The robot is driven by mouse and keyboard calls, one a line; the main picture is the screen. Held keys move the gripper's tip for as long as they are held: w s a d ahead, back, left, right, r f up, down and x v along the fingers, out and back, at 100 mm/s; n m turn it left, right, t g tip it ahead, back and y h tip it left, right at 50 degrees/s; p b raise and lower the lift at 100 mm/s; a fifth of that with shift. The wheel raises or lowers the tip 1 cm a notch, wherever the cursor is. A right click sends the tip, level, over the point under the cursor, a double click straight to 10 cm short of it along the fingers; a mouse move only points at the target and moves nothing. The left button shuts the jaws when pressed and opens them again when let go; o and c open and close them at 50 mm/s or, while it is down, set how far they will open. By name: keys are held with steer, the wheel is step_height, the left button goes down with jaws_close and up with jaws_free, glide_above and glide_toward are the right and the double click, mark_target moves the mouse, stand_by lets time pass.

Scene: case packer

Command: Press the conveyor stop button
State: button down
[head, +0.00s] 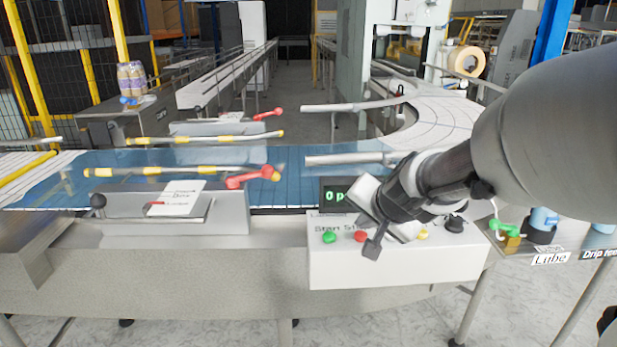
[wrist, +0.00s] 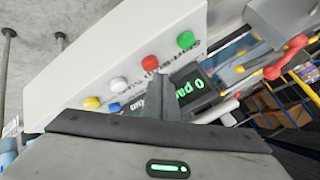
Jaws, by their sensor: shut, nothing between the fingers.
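The white control box (head: 395,268) stands at the front edge of the conveyor. Its sloped top carries a green button (head: 329,237) and a red button (head: 361,236), with "Start" lettering partly readable behind them. My gripper (head: 372,250) is shut and empty, its tip just right of the red button in the head view. In the wrist view my dark fingers (wrist: 160,88) end close below the red button (wrist: 150,62), which looks uncovered. The green button (wrist: 186,40) lies beyond it. I cannot tell whether the fingertip touches anything.
A yellow button (head: 423,235) and a black knob (head: 454,223) sit right on the box. The wrist view also shows white (wrist: 118,84) and blue (wrist: 114,107) buttons. A green-lit display (head: 335,196) stands behind. Red-handled guide rails (head: 250,178) cross the blue conveyor at left.

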mark_target(363, 238)
steer(key=shift+r, duration=0.3)
step_height(363, 238, up, 5)
steer(key=p, duration=0.4)
steer(key=shift+p, duration=0.3)
steer(key=s+r+n+g, duration=0.2)
steer(key=s+n, duration=0.5)
steer(key=s, duration=1.5)
steer(key=shift+a+r+g+h, duration=0.3)
steer(key=shift+a+g, duration=0.1)
steer(key=shift+g, duration=0.3)
steer(key=shift+s, duration=0.1)
